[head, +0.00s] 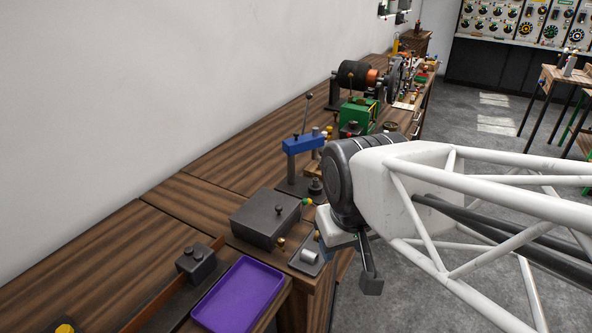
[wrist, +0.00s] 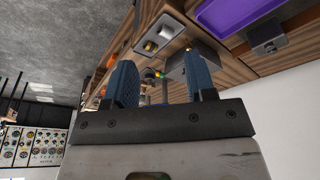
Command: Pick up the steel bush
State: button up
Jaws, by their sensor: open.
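A small silver cylinder, which looks like the steel bush (head: 309,256), lies in a shallow grey tray (head: 300,267) near the bench's front edge. In the wrist view the bush (wrist: 166,32) shows at the top, beyond the fingertips, in the tray (wrist: 170,22). My gripper (head: 347,262) is just right of the tray in the head view. In the wrist view my gripper (wrist: 159,57) has its two blue fingers wide apart with nothing between them. Part of the gripper is hidden behind my arm in the head view.
A dark grey lidded box (head: 265,218) stands behind the tray, with a small brass part (head: 281,243) between them. A purple tray (head: 238,296) lies to the left. A blue-topped press (head: 304,145) stands behind. The bench's left back surface is clear.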

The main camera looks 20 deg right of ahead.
jog(key=w+d+f+n+t+h, duration=0.1)
jog(key=w+d+n+t, duration=0.25)
jog(key=w+n, duration=0.75)
jog(key=n+t, duration=0.5)
jog(key=n, duration=1)
send_near(316, 179)
jog(key=n, duration=0.3)
jog(key=f+n+t, duration=0.1)
jog(key=n, duration=0.2)
jog(key=f+n+t+y, duration=0.1)
jog(key=n, duration=0.2)
jog(key=shift+w+d+n, duration=0.2)
jog(key=shift+d+n, duration=0.1)
jog(key=shift+w+f, duration=0.1)
jog(key=shift+x, duration=1.2)
jog(key=shift+w, duration=0.1)
jog(key=shift+x, duration=2.55)
